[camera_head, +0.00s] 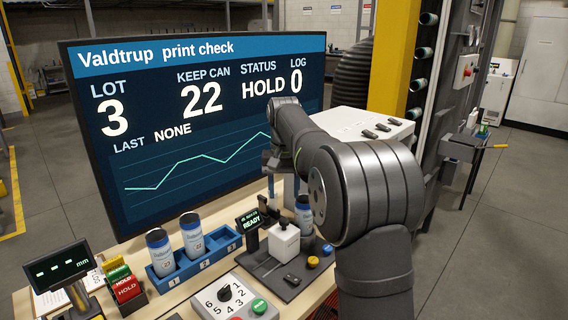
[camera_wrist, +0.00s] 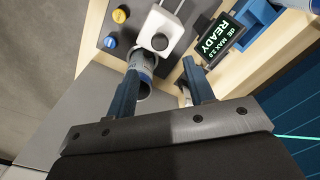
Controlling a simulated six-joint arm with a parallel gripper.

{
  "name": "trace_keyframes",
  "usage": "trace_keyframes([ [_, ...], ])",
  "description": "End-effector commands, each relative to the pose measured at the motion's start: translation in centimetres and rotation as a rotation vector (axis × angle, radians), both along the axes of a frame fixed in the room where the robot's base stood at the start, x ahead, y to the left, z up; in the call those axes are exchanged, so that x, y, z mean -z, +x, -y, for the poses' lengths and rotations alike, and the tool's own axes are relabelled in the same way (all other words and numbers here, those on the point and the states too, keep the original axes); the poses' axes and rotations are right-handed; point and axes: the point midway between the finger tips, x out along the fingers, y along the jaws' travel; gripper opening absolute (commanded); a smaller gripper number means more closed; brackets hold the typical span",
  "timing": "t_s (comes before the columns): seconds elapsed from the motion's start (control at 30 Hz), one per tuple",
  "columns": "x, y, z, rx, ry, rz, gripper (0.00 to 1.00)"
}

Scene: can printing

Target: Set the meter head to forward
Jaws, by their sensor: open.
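A white block (camera_head: 284,240), which looks like the meter head, stands on a dark grey plate with a black knob (camera_head: 283,225) on top. In the wrist view the white block (camera_wrist: 161,32) is just beyond my fingertips, with a round black part facing me. A small display (camera_head: 250,220) beside it reads READY. A printed can (camera_head: 304,214) stands right by the block; in the wrist view this can (camera_wrist: 145,66) shows by my left finger. My gripper (camera_wrist: 160,66) is open above this station; whether it touches anything is unclear. My arm partly hides it in the head view.
A blue rack (camera_head: 165,287) holds two cans. Blue (camera_head: 312,262) and yellow (camera_head: 327,249) knobs sit on the plate's right. A numbered selector panel (camera_head: 236,300) is in front. A large screen (camera_head: 190,120) stands behind, reading HOLD. HOLD blocks (camera_head: 125,287) are at left.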

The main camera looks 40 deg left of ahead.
Motion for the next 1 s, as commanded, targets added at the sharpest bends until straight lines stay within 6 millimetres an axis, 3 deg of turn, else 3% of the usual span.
trace_keyframes([
  [0.2,-5.1,0.1,-0.1,0.0,0.003,0.001,0.49],
  [0.4,-7.6,0.0,0.0,0.0,0.001,0.001,0.49],
  [1.0,-8.4,0.0,0.0,0.0,0.0,0.0,0.49],
])
